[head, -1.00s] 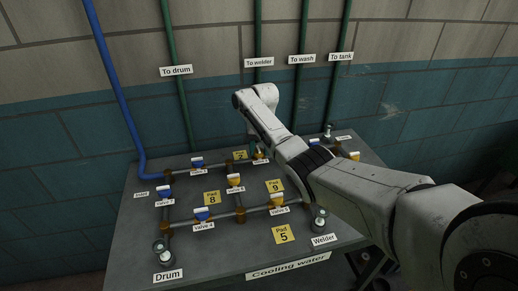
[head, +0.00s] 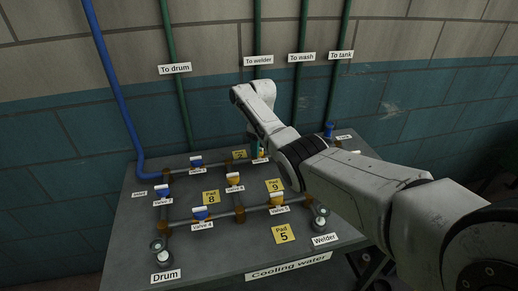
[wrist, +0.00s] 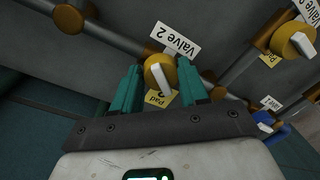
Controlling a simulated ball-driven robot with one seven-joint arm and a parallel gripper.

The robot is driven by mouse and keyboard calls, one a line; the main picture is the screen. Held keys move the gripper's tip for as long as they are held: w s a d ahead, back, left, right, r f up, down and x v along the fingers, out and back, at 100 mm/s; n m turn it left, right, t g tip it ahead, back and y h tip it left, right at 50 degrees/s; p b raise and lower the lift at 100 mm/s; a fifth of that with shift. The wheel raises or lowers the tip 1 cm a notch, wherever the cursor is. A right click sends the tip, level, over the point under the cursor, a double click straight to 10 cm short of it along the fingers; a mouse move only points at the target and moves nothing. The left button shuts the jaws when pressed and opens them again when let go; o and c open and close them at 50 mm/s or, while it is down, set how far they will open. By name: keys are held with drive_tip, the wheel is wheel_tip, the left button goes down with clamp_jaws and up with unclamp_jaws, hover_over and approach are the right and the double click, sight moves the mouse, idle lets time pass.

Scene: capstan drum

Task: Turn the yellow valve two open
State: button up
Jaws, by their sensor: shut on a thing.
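The yellow valve two (wrist: 156,68) sits between the teal fingers of my gripper (wrist: 158,74) in the wrist view. Its white handle (wrist: 163,80) lies at a slant to the grey pipe, not in line with it. The label "Valve 2" (wrist: 175,39) is beside it, upside down. My gripper is shut on the valve's knob. In the head view only a bit of yellow valve two (head: 262,154) shows; my wrist covers most of that spot, and my gripper (head: 255,147) is largely hidden behind it.
Other yellow and blue valves, such as valve 4 (head: 200,213), stand on the pipes of the sloping grey panel (head: 190,250). A wall with green pipes (head: 176,100) rises behind.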

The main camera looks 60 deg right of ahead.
drive_tip(key=n, duration=0.3)
drive_tip(key=shift+w+n+b, duration=0.1)
drive_tip(key=shift+n+b, duration=0.2)
drive_tip(key=shift+b, duration=0.1)
drive_tip(key=shift+d+n+g+b, duration=0.1)
drive_tip(key=shift+n+g+b, duration=0.25)
drive_tip(key=shift+n, duration=1.55)
drive_tip(key=o, duration=1.1)
drive_tip(key=shift+c, duration=0.2)
wheel_tip(320, 180, up, 11)
drive_tip(key=b, duration=0.1)
drive_tip(key=shift+w+d, duration=0.25)
drive_tip(key=shift+d, duration=0.1)
drive_tip(key=shift+f, duration=0.1)
